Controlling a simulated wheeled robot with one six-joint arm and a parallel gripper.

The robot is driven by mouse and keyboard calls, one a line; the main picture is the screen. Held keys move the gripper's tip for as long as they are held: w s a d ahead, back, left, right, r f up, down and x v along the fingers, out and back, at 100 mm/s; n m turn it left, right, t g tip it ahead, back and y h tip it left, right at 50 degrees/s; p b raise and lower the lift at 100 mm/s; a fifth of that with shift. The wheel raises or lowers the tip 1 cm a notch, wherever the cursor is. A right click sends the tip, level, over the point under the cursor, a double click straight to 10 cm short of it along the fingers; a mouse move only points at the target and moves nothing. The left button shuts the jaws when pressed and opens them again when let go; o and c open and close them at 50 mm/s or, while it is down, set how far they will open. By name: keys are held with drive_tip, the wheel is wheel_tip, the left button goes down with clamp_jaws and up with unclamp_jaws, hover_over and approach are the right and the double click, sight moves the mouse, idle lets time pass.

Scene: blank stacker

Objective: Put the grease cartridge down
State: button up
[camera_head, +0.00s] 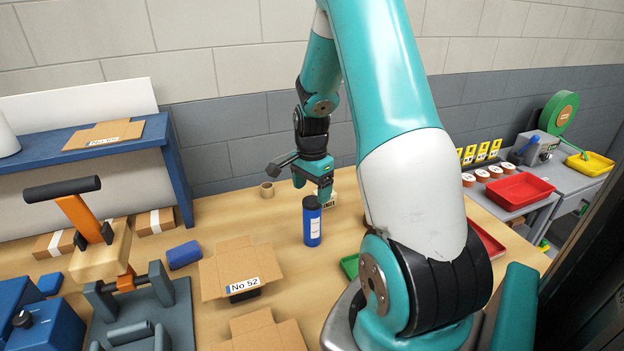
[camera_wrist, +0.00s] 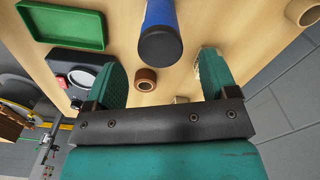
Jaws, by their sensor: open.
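The grease cartridge (camera_head: 313,226) is a blue cylinder with a black cap and a pale label. It stands upright on the wooden bench (camera_head: 345,235). My gripper (camera_head: 313,188) is just above and behind its cap in the head view. In the wrist view, my gripper (camera_wrist: 162,66) is open with nothing held between its two teal fingers. The cartridge (camera_wrist: 159,20) shows just beyond the fingertips, in line with the gap, its black cap toward me. It appears clear of both fingers.
A green tray (camera_wrist: 62,27), a brown ring (camera_wrist: 146,78) and a cardboard tube (camera_wrist: 303,12) are nearby. A red tray (camera_head: 522,190) sits farther right.

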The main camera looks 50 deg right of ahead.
wheel_tip(320, 180, up, 5)
drive_tip(key=shift+f+b, duration=0.2)
drive_tip(key=shift+b, duration=0.15)
drive_tip(key=s+a+r+n+y, duration=0.1)
drive_tip(key=a+r+n, duration=0.3)
drive_tip(key=a, duration=0.5)
drive_tip(key=a+r+n+t, duration=0.1)
drive_tip(key=a+r+n, duration=0.1)
drive_tip(key=a+n, duration=0.5)
drive_tip(key=s+a+r+n+y, duration=0.1)
drive_tip(key=a+r+n, duration=0.25)
drive_tip(key=a, duration=0.65)
drive_tip(key=s+a+r+n+g+y, duration=0.1)
drive_tip(key=s+a+r+n+y, duration=0.1)
drive_tip(key=s+a+n, duration=1)
drive_tip(key=shift+s+a+r, duration=0.15)
drive_tip(key=shift+s+r, duration=0.15)
drive_tip(key=shift+s, duration=0.3)
drive_tip(key=shift+f+n, duration=0.1)
drive_tip(key=shift+n, duration=0.15)
